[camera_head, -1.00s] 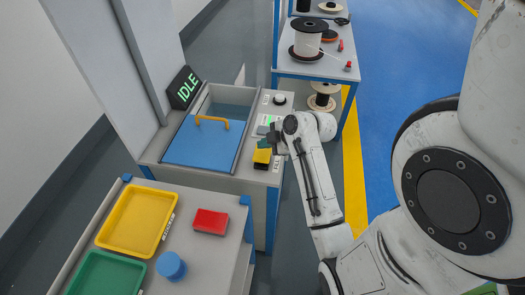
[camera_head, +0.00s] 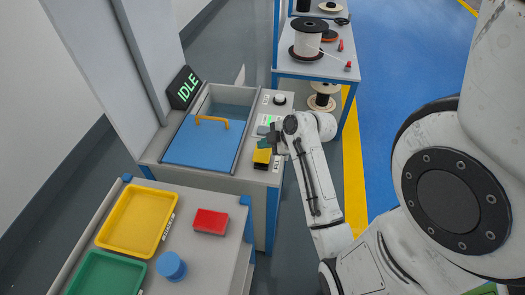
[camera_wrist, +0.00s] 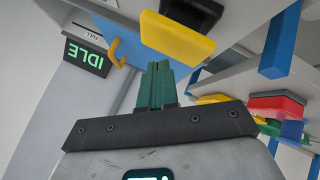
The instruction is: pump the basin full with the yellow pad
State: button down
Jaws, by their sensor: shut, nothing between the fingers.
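The yellow pad (camera_head: 262,156) sits on a dark base at the front right of the grey machine. It is large in the wrist view (camera_wrist: 176,36), with its black base behind it. My gripper (camera_head: 266,142) has green fingers, shut and empty, close beside the pad in the head view. In the wrist view the fingertips (camera_wrist: 158,66) end just by the pad's edge; I cannot tell whether they touch it. The basin (camera_head: 228,100) is an open well behind a blue lid (camera_head: 200,142) with a yellow handle (camera_head: 212,121). Its fill level is unclear.
A sign (camera_head: 184,87) reads IDLE in green. In front, a table holds a yellow tray (camera_head: 103,240), a green tray (camera_head: 78,285), a red block (camera_head: 210,221) and a blue cylinder (camera_head: 171,266). Cable spools stand behind.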

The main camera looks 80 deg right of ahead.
aim_at(262, 152)
jog(key=shift+f, duration=0.2)
jog(key=shift+f+b, duration=0.25)
jog(key=shift+b, duration=0.05)
jog(key=shift+f+b, duration=0.9)
jog(key=shift+f, duration=0.45)
dwell(1.4)
jog(key=shift+r, duration=0.1)
jog(key=shift+r+p, duration=1.6)
jog(key=shift+r, duration=0.1)
jog(key=shift+r+p, duration=2.1)
jog(key=shift+r, duration=0.4)
